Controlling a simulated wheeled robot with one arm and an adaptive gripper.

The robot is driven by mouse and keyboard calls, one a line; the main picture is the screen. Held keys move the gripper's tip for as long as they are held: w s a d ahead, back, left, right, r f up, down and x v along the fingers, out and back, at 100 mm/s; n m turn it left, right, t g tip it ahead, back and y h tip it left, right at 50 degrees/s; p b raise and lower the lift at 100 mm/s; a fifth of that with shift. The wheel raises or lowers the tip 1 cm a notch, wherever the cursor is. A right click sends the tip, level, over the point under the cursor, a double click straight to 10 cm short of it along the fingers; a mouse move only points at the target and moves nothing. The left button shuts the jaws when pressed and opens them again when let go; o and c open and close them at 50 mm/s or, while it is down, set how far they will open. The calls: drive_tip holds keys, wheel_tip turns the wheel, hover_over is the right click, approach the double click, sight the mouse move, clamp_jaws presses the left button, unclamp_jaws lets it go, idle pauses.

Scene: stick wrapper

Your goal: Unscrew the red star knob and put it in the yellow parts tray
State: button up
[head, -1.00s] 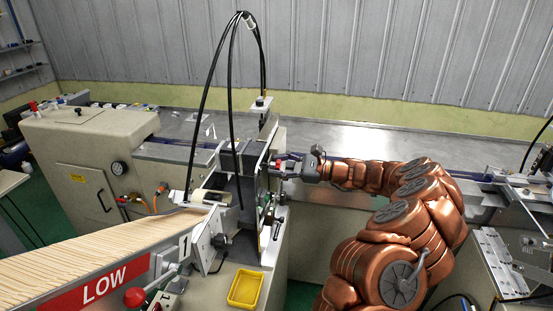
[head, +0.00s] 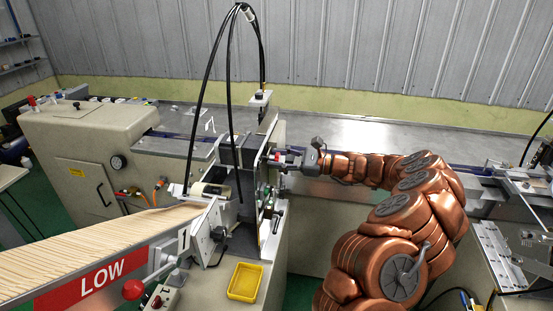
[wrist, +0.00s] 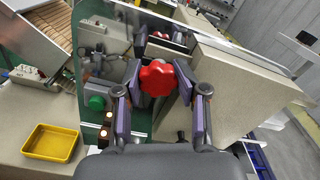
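The red star knob (wrist: 158,78) is in the middle of the wrist view, on the machine's upright plate. The two fingers of my gripper (wrist: 159,92) lie on its left and right sides, close against its edges. I cannot tell whether the pads touch it or a thin gap is left. In the head view my gripper (head: 287,160) points left at the plate, with a bit of red at its tips. The yellow parts tray (head: 245,282) stands empty on the machine's ledge, below and left of my gripper. It also shows in the wrist view (wrist: 50,143).
A green button (wrist: 96,102) and lit lamps are left of the fingers in the wrist view. The upright plate (head: 272,190) and black hoses (head: 233,100) rise left of my gripper. A stick chute (head: 90,255) with a red LOW sign runs at lower left.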

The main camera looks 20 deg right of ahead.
drive_tip(key=shift+a, duration=0.15)
drive_tip(key=c, duration=0.4)
drive_tip(key=shift+f, duration=0.1)
